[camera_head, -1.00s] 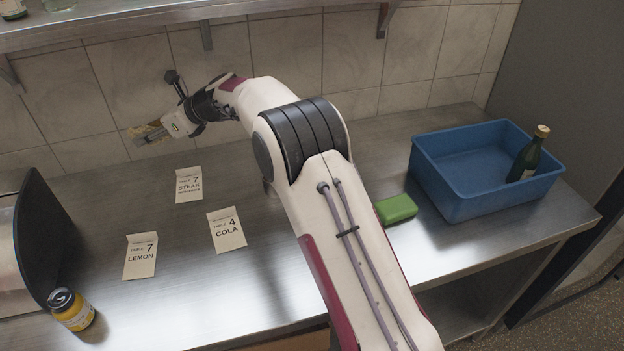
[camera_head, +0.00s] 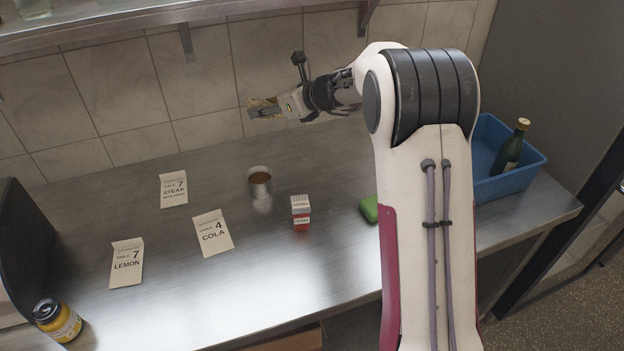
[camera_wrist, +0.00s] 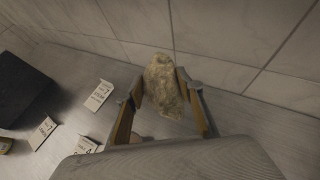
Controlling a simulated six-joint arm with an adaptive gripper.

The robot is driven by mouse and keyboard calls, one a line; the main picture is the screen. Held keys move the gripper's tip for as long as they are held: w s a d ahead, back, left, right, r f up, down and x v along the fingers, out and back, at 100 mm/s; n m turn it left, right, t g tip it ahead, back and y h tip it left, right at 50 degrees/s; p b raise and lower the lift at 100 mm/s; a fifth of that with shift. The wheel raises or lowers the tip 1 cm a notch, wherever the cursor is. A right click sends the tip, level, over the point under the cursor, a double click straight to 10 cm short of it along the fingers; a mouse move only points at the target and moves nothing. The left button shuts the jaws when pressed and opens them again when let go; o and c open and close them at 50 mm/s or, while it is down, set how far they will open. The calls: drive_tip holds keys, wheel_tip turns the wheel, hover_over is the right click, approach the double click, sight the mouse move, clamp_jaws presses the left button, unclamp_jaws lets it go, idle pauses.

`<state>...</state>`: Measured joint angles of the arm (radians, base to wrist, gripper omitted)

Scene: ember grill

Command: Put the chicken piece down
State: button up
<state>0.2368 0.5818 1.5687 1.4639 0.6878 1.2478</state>
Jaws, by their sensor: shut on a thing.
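The chicken piece (camera_wrist: 163,86) is a pale brown, rough lump held between the two fingers of my gripper (camera_wrist: 168,98) in the wrist view. In the head view my gripper (camera_head: 266,109) is up near the tiled wall, above the back of the steel counter (camera_head: 330,165). The chicken piece (camera_head: 262,102) shows there as a small tan patch, partly hidden by the fingers. It is clear of the counter surface.
Three paper tickets (camera_head: 213,233) lie at the left. A yellow jar (camera_head: 58,320) is front left.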

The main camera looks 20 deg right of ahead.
drive_tip(key=s+d+f+m+t+h, duration=0.1)
drive_tip(key=s+d+f+m+h, duration=0.1)
drive_tip(key=s+d, duration=0.6)
hover_over(314, 180)
wheel_tip(314, 180, down, 3)
drive_tip(key=shift+n+y, duration=0.3)
drive_tip(key=shift+f, duration=0.15)
drive_tip(key=shift+f, duration=3.05)
drive_tip(key=shift+f, duration=1.9)
drive_tip(key=shift+f, duration=0.15)
